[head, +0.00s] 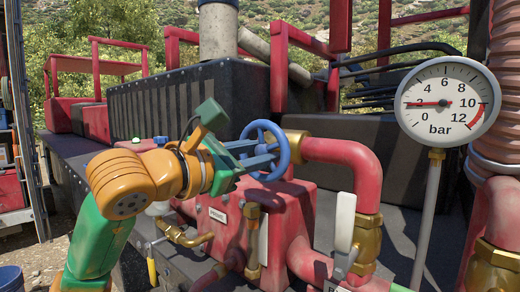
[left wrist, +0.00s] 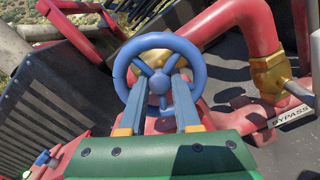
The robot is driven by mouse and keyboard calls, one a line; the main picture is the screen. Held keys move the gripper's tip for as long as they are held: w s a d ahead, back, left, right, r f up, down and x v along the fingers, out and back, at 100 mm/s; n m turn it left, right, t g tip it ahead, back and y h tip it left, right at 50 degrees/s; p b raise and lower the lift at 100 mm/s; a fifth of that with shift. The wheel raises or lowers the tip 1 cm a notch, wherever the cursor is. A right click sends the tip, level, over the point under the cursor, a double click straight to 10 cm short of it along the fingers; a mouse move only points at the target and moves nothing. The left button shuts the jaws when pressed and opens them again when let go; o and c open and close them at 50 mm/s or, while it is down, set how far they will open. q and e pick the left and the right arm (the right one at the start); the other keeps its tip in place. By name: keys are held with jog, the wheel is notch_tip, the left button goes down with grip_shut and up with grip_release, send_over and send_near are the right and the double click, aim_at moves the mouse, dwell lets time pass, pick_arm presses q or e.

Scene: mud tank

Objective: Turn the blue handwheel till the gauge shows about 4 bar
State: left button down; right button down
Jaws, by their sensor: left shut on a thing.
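The blue handwheel (head: 285,152) stands on the red pipework at the middle of the head view. It also fills the middle of the left wrist view, where its rim (left wrist: 158,40) and spokes show. My left gripper (head: 268,156) reaches it from the left and is shut on it. In the left wrist view its two fingers (left wrist: 160,90) lie on either side of the hub area; the exact contact is partly hidden. The round white gauge (head: 447,102) is at the right, and its red needle points left, close to the 2 bar mark. My right gripper is not in view.
A thick red pipe (head: 345,155) curves right and down beside the wheel. A white-handled valve lever (head: 343,225) stands below it, and a brass tap (head: 190,238) sits lower left. A black ribbed tank (head: 165,105) is behind. A BYPASS label (left wrist: 292,116) shows in the wrist view.

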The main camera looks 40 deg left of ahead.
pick_arm(q)
jog(key=m+p, duration=0.1)
jog(key=m, duration=0.4)
jog(key=shift+r+m, duration=0.15)
jog(key=shift+m, duration=0.15)
jog(key=m+p, duration=0.1)
jog(key=m, duration=0.4)
jog(key=shift+p, duration=0.3)
jog(key=shift+m, duration=0.4)
jog(key=c, duration=0.9)
grip_release()
jog(key=shift+w, duration=0.1)
